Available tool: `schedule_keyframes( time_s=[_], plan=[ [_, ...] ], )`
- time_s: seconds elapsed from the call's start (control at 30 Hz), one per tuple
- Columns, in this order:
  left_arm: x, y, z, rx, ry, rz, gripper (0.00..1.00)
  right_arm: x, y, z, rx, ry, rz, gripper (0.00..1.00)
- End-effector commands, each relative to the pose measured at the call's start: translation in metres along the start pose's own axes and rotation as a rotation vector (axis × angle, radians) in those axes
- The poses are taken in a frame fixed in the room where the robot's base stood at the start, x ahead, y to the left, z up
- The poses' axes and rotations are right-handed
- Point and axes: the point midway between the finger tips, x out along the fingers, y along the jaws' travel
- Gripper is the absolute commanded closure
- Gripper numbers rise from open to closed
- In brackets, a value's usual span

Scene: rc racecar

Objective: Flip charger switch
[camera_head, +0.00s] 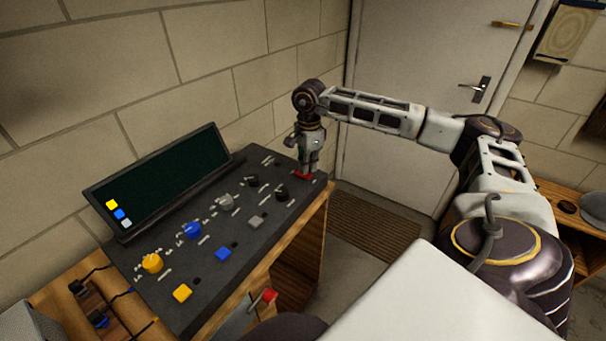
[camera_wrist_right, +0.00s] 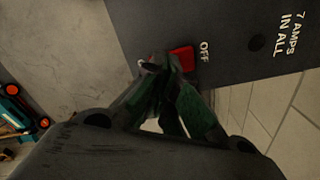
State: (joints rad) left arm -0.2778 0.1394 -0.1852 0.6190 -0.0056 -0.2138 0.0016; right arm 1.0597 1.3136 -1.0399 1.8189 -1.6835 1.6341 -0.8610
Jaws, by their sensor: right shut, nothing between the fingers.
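The charger switch (camera_head: 303,174) is a small red rocker at the far right end of the dark charger panel (camera_head: 200,262). In the right wrist view the red switch (camera_wrist_right: 181,59) sits beside the printed word OFF. My right gripper (camera_head: 307,171) points down at the switch, its fingers shut with nothing between them. In the wrist view the fingertips (camera_wrist_right: 168,66) are at the switch's edge and cover part of it; whether they touch it I cannot tell. My left gripper is not in view.
The panel carries yellow, blue, grey and black knobs and buttons (camera_head: 192,230) and a tilted dark screen (camera_head: 165,178). It stands on a wooden bench (camera_head: 313,232) against a block wall. A closed door (camera_head: 400,75) is behind my right arm.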

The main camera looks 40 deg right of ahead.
Motion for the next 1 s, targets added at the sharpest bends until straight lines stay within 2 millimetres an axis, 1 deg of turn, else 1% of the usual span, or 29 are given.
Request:
schedule_keyframes(
  time_s=[1.0],
  plan=[
    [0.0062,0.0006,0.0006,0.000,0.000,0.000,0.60,0.0094,-0.0001,0.0001,0.000,0.000,0.000,1.00]
  ],
)
